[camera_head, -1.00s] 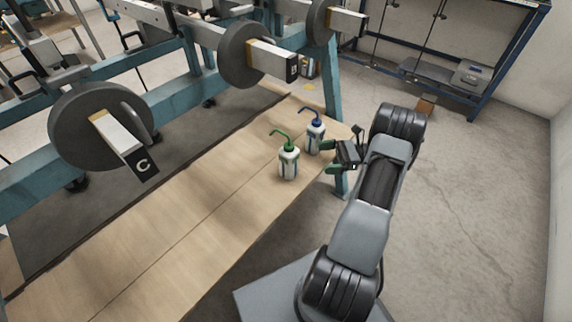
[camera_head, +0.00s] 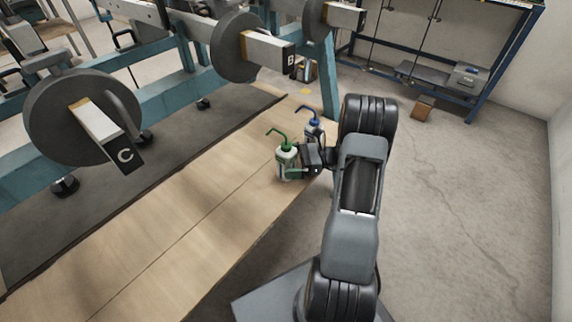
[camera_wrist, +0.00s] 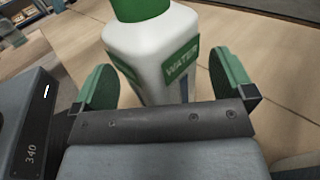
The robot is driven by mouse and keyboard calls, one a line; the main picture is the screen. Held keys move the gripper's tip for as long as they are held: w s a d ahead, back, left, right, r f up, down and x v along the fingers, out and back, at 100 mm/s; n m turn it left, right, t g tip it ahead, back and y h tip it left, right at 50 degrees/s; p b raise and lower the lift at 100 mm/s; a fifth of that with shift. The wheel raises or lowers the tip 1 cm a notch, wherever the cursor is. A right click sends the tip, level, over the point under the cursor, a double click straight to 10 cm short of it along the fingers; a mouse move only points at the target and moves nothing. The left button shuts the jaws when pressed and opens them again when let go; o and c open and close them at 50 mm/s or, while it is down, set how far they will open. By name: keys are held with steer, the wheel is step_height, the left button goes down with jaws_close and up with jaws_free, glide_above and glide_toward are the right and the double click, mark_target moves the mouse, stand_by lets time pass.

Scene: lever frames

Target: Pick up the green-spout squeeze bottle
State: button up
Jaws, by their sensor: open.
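The green-spout squeeze bottle (camera_head: 287,160) stands upright on the wooden table, white with a green cap and bent spout. In the wrist view its white body (camera_wrist: 150,50) with a green "WATER" label stands between the two green fingers of my gripper (camera_wrist: 165,82). The jaws are open, with visible gaps between each finger and the bottle. In the head view my gripper (camera_head: 299,170) reaches the bottle from the right. The bottle's base is hidden in the wrist view by my gripper.
A blue-spout bottle (camera_head: 314,131) stands just behind and right of the green one, partly hidden by my gripper. The wooden table (camera_head: 190,215) is clear to the front left. A teal frame with round discs (camera_head: 240,47) stands behind the table.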

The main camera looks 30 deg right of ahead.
steer(key=shift+w+a, duration=0.2)
steer(key=shift+a, duration=0.3)
steer(key=shift+c, duration=0.3)
steer(key=c, duration=0.7)
steer(key=shift+r, duration=0.1)
